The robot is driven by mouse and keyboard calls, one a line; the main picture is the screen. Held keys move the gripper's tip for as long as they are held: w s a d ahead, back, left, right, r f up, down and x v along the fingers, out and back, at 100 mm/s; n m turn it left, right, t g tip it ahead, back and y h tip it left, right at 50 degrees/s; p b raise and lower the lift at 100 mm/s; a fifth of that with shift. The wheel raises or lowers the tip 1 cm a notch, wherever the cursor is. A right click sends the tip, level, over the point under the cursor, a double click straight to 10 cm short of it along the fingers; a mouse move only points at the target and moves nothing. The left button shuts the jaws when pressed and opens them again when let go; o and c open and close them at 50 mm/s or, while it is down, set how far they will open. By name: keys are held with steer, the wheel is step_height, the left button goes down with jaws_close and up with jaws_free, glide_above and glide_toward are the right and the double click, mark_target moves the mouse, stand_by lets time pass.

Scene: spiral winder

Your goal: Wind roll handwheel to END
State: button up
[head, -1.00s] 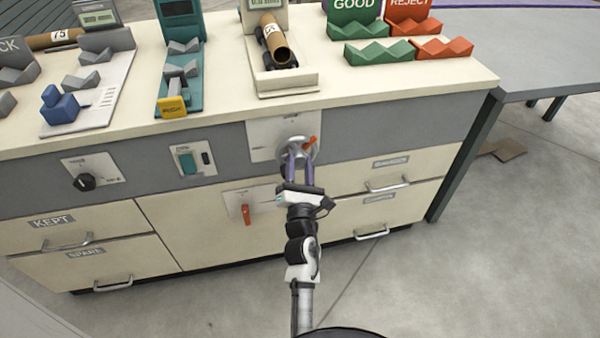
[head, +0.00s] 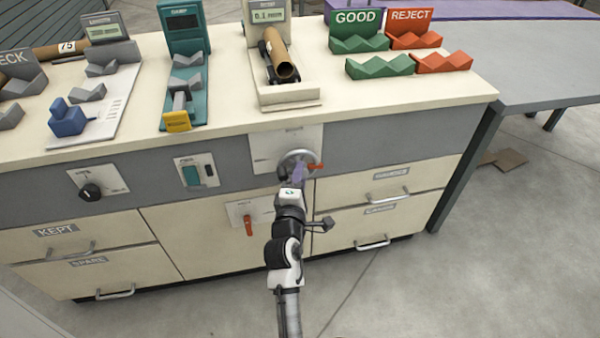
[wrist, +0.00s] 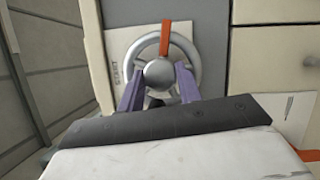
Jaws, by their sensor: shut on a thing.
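The roll handwheel (head: 300,156) is a grey spoked wheel on a pale plate (head: 264,150) on the bench front. An orange-red pointer (head: 315,167) on it points right in the head view. In the wrist view the handwheel (wrist: 192,68) shows its round grey hub or knob (wrist: 159,73) and the pointer (wrist: 180,45); the word START is on the plate at the left. END cannot be read. My gripper (head: 298,172) has its purple fingers at the wheel. In the wrist view the fingers of my gripper (wrist: 159,85) are shut on the wheel's knob, one on each side.
A red lever (head: 248,225) is on a panel below left of the wheel. A black knob (head: 91,191) and a teal switch (head: 191,175) are farther left. Drawer handles (head: 388,197) stick out at the right. A cardboard roll (head: 279,55) rests on a stand above.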

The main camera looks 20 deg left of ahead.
steer(key=m+g+y+p, duration=0.2)
steer(key=m+p, duration=0.2)
steer(key=m, duration=0.2)
steer(key=m+g+y+p, duration=0.2)
steer(key=m+g+p, duration=0.1)
steer(key=m, duration=0.3)
steer(key=m+g+y+p, duration=0.2)
steer(key=m+g+p, duration=0.1)
steer(key=m, duration=0.3)
steer(key=shift+w+d+r+p, duration=0.3)
steer(key=shift+d+p, duration=0.1)
steer(key=shift+p, duration=0.45)
steer(key=m+y+b, duration=0.1)
steer(key=m+b, duration=0.1)
steer(key=m, duration=0.1)
steer(key=shift+f+m+g+y, duration=0.1)
steer(key=shift+m+g+y, duration=0.2)
steer(key=shift+g+y, duration=0.1)
steer(key=m+y+b, duration=0.1)
steer(key=m, duration=0.2)
steer(key=shift+d+y+b, duration=0.1)
steer(key=shift+y+b, duration=0.2)
steer(key=shift+y, duration=0.1)
